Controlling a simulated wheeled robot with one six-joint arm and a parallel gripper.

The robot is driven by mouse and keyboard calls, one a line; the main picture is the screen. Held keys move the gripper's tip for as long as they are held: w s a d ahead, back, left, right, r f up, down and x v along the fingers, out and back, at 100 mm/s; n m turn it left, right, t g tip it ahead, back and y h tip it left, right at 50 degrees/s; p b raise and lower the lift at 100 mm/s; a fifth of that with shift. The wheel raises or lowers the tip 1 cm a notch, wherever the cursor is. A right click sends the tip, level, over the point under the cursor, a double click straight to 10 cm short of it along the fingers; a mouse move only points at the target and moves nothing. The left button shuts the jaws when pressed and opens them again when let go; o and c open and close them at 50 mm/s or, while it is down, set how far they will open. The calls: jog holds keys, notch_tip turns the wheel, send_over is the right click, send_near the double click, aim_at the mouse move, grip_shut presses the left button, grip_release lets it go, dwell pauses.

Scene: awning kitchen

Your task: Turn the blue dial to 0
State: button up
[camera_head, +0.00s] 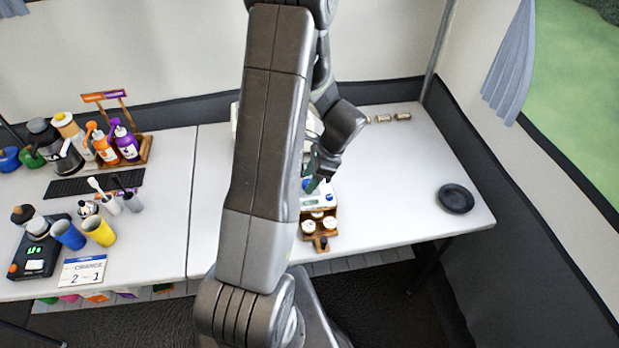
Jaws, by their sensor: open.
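My gripper (317,178) is over the right table, pointing down at a small white device (325,198) with blue markings. The gripper's tips are close to the device's top. I cannot tell whether they touch it. The jaws are open, though they look small and dark here. A small green part shows at the tips. I cannot make out the blue dial or its number; the gripper and arm cover part of this area.
A wooden holder (305,236) with white-topped jars stands in front of the device. A black dish (455,198) lies at the right. Bottles, cups, a scale (36,262) and a number card (82,271) stand on the left table.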

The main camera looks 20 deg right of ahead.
jog(key=shift+a+f, duration=0.2)
jog(key=shift+f, duration=0.25)
jog(key=c, duration=1)
jog(key=shift+w+n, duration=0.1)
jog(key=shift+n, duration=0.2)
